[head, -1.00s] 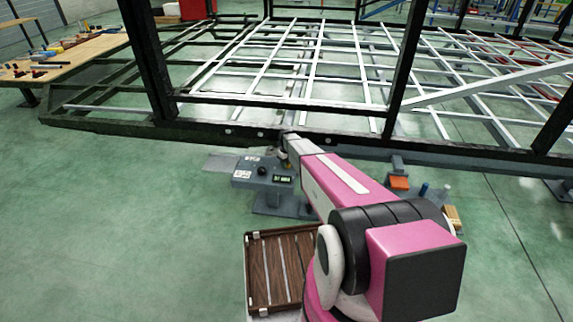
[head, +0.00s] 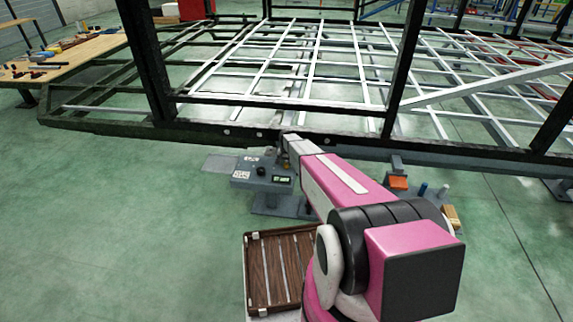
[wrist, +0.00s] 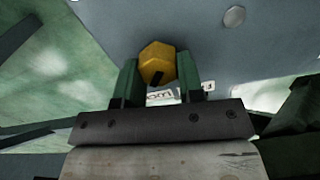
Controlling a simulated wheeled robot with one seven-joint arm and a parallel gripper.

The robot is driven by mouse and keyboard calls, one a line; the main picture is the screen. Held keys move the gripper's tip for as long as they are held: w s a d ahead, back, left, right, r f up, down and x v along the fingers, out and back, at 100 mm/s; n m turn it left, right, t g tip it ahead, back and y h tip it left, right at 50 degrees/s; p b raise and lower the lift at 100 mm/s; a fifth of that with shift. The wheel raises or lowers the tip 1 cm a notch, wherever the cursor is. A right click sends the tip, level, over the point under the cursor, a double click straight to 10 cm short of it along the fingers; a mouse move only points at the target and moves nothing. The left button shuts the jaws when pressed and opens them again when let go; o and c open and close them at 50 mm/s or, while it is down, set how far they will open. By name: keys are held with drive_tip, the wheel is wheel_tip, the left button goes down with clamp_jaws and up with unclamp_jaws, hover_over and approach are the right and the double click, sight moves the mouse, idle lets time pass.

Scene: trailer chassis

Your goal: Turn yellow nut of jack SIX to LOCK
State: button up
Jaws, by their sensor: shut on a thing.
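In the wrist view a yellow hex nut (wrist: 159,60) with a dark slot sits below a grey plate (wrist: 205,45). My gripper (wrist: 157,70) has its two dark green fingers on either side of the nut and is shut on it. A label with partly hidden lettering (wrist: 175,92) shows between the fingers; I cannot read LOCK or a jack number. In the head view my arm reaches to the frame's near edge, and the nut and fingertips cannot be made out there.
The dark chassis frame (head: 330,139) with pale cross bars spans the back. A grey control box (head: 262,174) with a knob and small display stands left of my arm. A workbench (head: 70,58) with tools is far left. Open floor lies front left.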

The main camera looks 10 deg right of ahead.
sight(287, 163)
drive_tip(key=shift+m, duration=0.6)
drive_tip(key=o, duration=0.9)
drive_tip(key=shift+o, duration=0.2)
wheel_tip(287, 163, up, 11)
drive_tip(key=shift+s, duration=0.1)
